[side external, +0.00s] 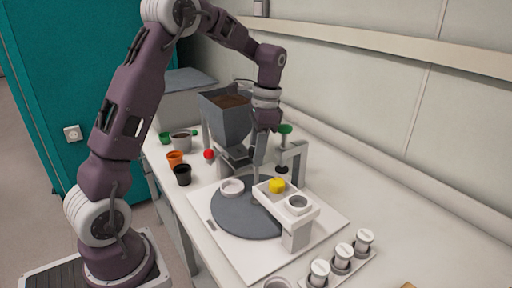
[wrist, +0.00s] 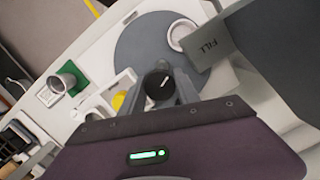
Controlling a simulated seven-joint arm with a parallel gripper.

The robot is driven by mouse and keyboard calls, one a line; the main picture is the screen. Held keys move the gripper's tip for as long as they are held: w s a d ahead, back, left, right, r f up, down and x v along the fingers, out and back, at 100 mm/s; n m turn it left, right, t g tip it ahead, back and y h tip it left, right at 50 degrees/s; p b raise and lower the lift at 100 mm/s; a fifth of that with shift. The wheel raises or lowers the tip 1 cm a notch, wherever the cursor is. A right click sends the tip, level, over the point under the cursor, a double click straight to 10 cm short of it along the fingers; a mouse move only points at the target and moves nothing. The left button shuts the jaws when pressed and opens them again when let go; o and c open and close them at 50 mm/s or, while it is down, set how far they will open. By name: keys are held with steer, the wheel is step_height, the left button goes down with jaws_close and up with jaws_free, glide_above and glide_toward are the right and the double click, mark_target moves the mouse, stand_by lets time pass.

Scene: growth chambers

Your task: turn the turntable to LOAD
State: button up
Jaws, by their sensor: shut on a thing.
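The turntable (side external: 236,216) is a grey disc on a white base plate; it also shows in the wrist view (wrist: 138,48). A white ring-shaped holder (side external: 231,187) sits near its edge and shows in the wrist view (wrist: 181,37). My gripper (side external: 258,163) reaches down over the disc beside the hopper. In the wrist view its fingers (wrist: 168,90) are shut on a round black knob (wrist: 158,86) with a white pointer line. The knob is hidden in the side view. A grey part in the wrist view reads FILL (wrist: 190,50). I see no readable LOAD mark.
A grey hopper (side external: 226,122) with brown contents stands behind the disc. A green-topped press (side external: 288,150) and a white stand (side external: 296,225) with a yellow piece (side external: 277,185) are close to my gripper. Orange (side external: 175,159) and black (side external: 183,175) pots stand left; capped vials (side external: 342,255) stand front right.

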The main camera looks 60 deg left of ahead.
steer(key=n+h, duration=0.1)
steer(key=n, duration=0.6)
steer(key=shift+c, duration=0.2)
steer(key=n+h, duration=0.1)
steer(key=n, duration=0.6)
steer(key=o, duration=0.8)
steer(key=shift+o, duration=0.2)
steer(key=shift+r, duration=3.55)
